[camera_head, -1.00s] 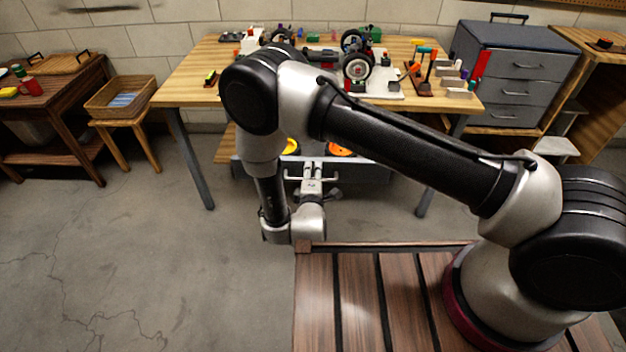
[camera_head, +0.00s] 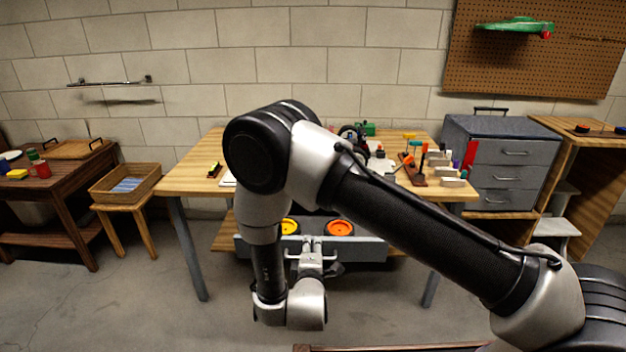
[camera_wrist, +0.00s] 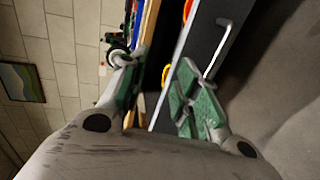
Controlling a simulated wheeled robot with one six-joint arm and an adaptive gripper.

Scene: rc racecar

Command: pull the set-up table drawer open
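The set-up table (camera_head: 185,184) has a grey drawer (camera_head: 366,250) under its top. The drawer stands out from the table, with a yellow round part (camera_head: 289,227) and an orange round part (camera_head: 340,228) visible inside. My gripper (camera_head: 311,249) is at the drawer front, left of its middle in the head view. In the wrist view my gripper (camera_wrist: 157,88) has its green-padded fingers spread apart. The pale bar handle (camera_wrist: 218,48) on the dark drawer front runs behind the right finger's tip. It does not show between the fingers; contact cannot be told.
Wheels and tools crowd the tabletop. A grey drawer cabinet (camera_head: 508,175) stands at right. A wicker basket (camera_head: 125,184) on a stool and a dark wooden table (camera_head: 60,185) stand at left. Bare floor (camera_head: 130,300) lies in front of the stool.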

